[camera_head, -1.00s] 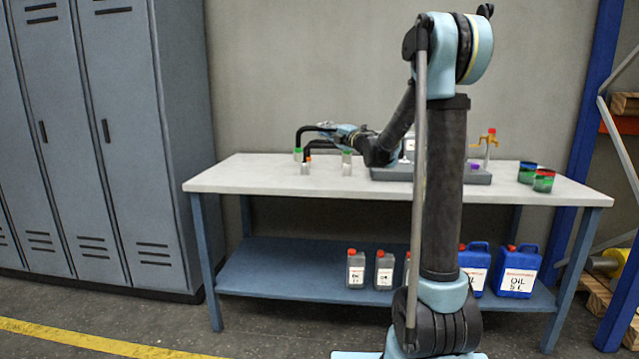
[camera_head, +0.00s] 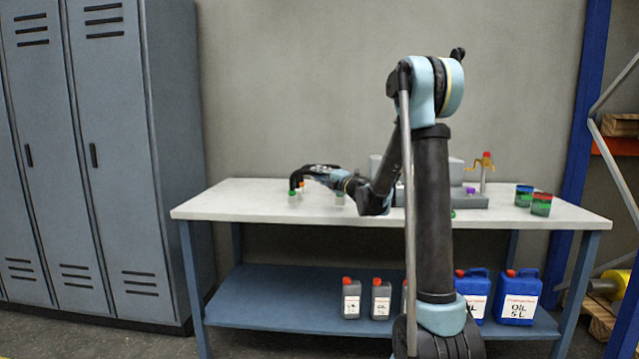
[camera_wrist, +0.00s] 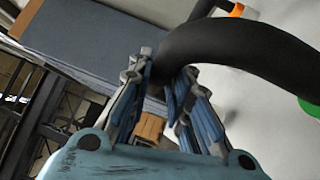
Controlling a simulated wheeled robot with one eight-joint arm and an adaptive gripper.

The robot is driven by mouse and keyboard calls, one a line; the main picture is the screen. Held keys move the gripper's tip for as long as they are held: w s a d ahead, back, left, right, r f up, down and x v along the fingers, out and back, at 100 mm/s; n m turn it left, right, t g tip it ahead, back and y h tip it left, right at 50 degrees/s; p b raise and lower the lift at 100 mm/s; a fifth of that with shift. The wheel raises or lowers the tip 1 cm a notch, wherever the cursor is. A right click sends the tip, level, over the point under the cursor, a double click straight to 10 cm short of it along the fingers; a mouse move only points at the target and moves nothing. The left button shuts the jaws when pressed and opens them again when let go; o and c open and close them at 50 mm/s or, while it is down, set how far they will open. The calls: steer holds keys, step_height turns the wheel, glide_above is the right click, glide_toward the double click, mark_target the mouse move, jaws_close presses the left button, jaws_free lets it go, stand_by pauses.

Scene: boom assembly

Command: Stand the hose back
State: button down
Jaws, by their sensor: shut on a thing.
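My gripper (camera_wrist: 165,90) is shut on a thick black curved hose (camera_wrist: 240,45), which runs from between the fingers to the right in the wrist view. A green ring (camera_wrist: 309,108) shows at the hose's far end, at the right picture edge. In the head view the hose (camera_head: 297,175) bends down at the left part of the white table (camera_head: 240,205), with a green-topped piece (camera_head: 293,196) below its end. My gripper (camera_head: 318,171) is low over the table there. Whether the hose's end touches that piece is too small to tell. The hose's other end is hidden.
A second green-topped piece (camera_head: 340,197) stands to the right, partly by my arm. Bottles (camera_head: 351,298) and blue oil cans (camera_head: 517,298) stand on the lower shelf. Grey lockers (camera_head: 100,150) are left.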

steer(key=shift+f, duration=1.05)
steer(key=c, duration=1.5)
jaws_free()
steer(key=shift+o, duration=0.2)
steer(key=shift+s, duration=0.1)
